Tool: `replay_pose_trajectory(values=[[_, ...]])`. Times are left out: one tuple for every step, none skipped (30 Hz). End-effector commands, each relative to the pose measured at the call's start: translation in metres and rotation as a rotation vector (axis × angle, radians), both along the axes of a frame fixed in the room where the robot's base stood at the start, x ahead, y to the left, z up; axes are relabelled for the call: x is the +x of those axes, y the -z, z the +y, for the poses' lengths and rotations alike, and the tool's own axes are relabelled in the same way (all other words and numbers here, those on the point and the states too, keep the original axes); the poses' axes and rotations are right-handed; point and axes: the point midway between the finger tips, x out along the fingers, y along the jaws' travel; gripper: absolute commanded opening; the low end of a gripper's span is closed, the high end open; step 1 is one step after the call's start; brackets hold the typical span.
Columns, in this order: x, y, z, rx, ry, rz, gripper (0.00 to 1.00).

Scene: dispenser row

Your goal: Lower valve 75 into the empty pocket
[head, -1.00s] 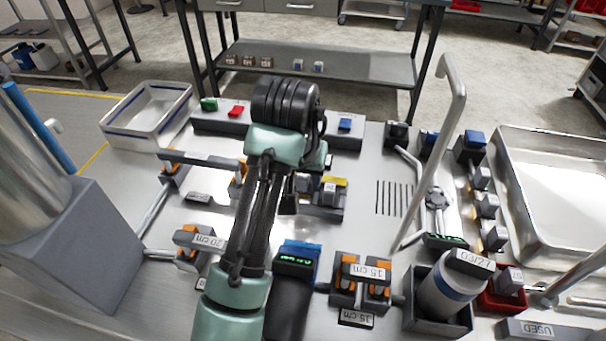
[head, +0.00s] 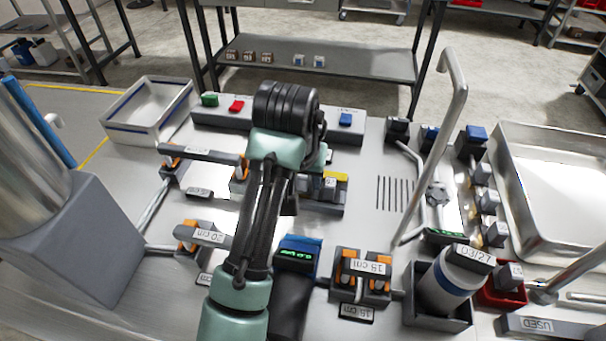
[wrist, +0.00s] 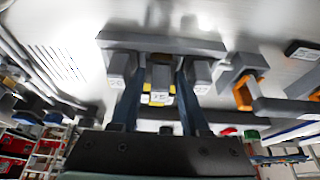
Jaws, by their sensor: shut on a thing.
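Valve 75 (wrist: 160,97), a grey block with a white number label and yellow parts beside it, is between the two dark blue fingers of my gripper (wrist: 158,64) in the wrist view. The gripper is shut on it. The dark grey holder (wrist: 160,42) lies just beyond the fingertips, in line with the valve. Similar labelled grey blocks stand on either side, left (wrist: 118,65) and right (wrist: 200,76). The pocket itself is hidden, and I cannot tell how deep the valve sits. In the head view my arm hides the gripper; the holder (head: 328,208) shows partly.
A clamp with orange inserts (wrist: 243,92) stands close to the right of the fingers in the wrist view. In the head view, a tall metal handle (head: 432,150) rises right of my arm, near a slotted bare patch (head: 395,193). A white bin (head: 150,105) is at left.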

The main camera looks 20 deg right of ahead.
Motion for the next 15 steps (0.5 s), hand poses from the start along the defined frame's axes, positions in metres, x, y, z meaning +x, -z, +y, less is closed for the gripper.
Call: replay_pose_trajectory(values=[[0.0,0.003,0.0,0.0,0.0,0.0,0.0],[0.0,0.004,0.0,0.0,-0.001,0.0,0.0],[0.0,0.005,0.0,0.0,-0.001,0.0,0.0],[0.0,0.006,0.0,0.0,-0.001,0.0,0.0],[0.0,0.007,0.0,0.0,-0.001,0.0,0.0],[0.0,0.009,0.0,0.0,-0.001,0.0,0.0],[0.0,0.01,0.0,0.0,-0.001,0.0,0.0],[0.0,0.011,0.0,0.0,-0.001,0.0,0.0],[0.0,0.012,0.0,0.0,-0.001,0.0,0.0],[0.0,0.014,0.0,0.0,-0.001,0.0,0.0],[0.0,0.015,0.0,0.0,-0.001,0.0,0.0],[0.0,0.016,0.0,0.001,0.0,0.001,0.0],[0.0,0.016,0.0,0.001,0.0,0.001,0.0],[0.0,0.017,0.0,0.001,0.0,0.002,0.0],[-0.001,0.017,0.0,0.001,0.0,0.003,0.0]])
